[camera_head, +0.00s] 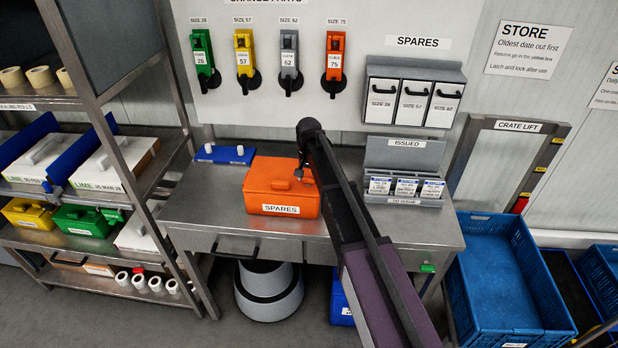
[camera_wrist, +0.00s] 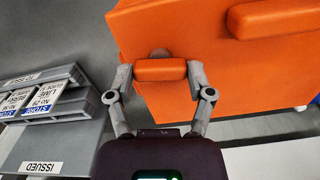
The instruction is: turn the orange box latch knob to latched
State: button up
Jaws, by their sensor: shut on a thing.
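The orange box (camera_head: 268,202), labelled SPARES, stands closed on the steel bench (camera_head: 200,205). Its latch knob (camera_wrist: 160,71) is an orange bar at the box edge in the wrist view, with a grey round part just behind it. My gripper (camera_wrist: 160,78) has one finger on each end of the knob and is shut on it. In the head view my gripper (camera_head: 302,178) is at the box's right end, and my arm hides that side and the knob. The box's raised lid handle (camera_wrist: 277,20) is at the wrist view's top right.
The grey ISSUED rack (camera_head: 405,157) with white cartons stands right of my arm on the bench. It also shows in the wrist view (camera_wrist: 62,120). A blue block with white pegs (camera_head: 224,155) lies behind the box to the left. The bench's front left is clear.

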jog(key=shift+n, duration=0.9)
jog(key=o, duration=1.1)
